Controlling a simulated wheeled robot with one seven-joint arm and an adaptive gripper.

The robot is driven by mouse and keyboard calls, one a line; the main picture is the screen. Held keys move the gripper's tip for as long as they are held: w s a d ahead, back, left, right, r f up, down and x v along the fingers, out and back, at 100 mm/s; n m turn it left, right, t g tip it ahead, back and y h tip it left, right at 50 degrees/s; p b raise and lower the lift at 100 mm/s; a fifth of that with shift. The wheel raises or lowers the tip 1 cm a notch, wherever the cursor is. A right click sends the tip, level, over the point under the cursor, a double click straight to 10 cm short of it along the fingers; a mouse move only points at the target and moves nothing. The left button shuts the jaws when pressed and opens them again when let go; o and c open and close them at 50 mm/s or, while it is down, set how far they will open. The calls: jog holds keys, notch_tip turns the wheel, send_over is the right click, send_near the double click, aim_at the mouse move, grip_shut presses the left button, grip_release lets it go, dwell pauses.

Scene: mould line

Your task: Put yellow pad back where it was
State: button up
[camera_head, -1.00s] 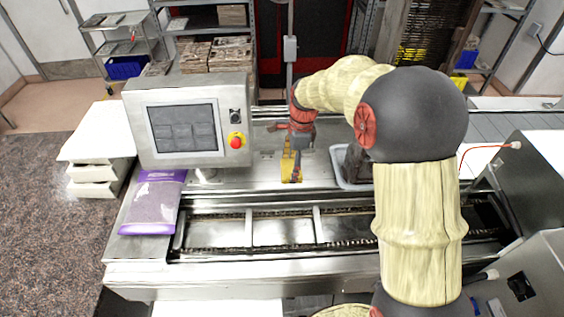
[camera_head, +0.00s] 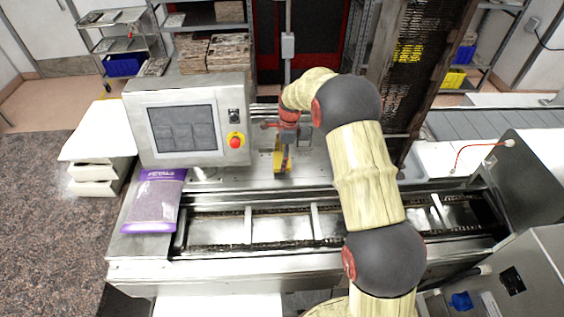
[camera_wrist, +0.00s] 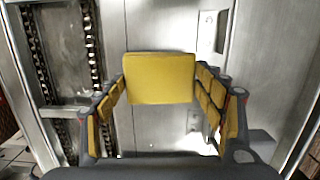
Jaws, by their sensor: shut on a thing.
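The yellow pad (camera_wrist: 160,80) is a flat, rounded square held between the two fingers of my gripper (camera_wrist: 160,95) in the wrist view. The fingers also have yellow inner faces. In the head view my gripper (camera_head: 283,158) points down over the bare steel top of the machine, behind the chain conveyor. The pad is hard to tell apart from the yellow fingers there. Whether the pad touches the steel surface cannot be told.
A control panel (camera_head: 183,128) with a red button stands left of my gripper. A purple bag (camera_head: 156,200) lies at the machine's left end. The chain conveyor (camera_head: 280,226) runs along the front. A pale tray (camera_head: 411,173) lies partly hidden behind my arm.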

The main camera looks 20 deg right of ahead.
jog(key=shift+f+p, duration=0.3)
jog(key=shift+f, duration=1.15)
jog(key=shift+f, duration=0.1)
jog(key=o, duration=1.1)
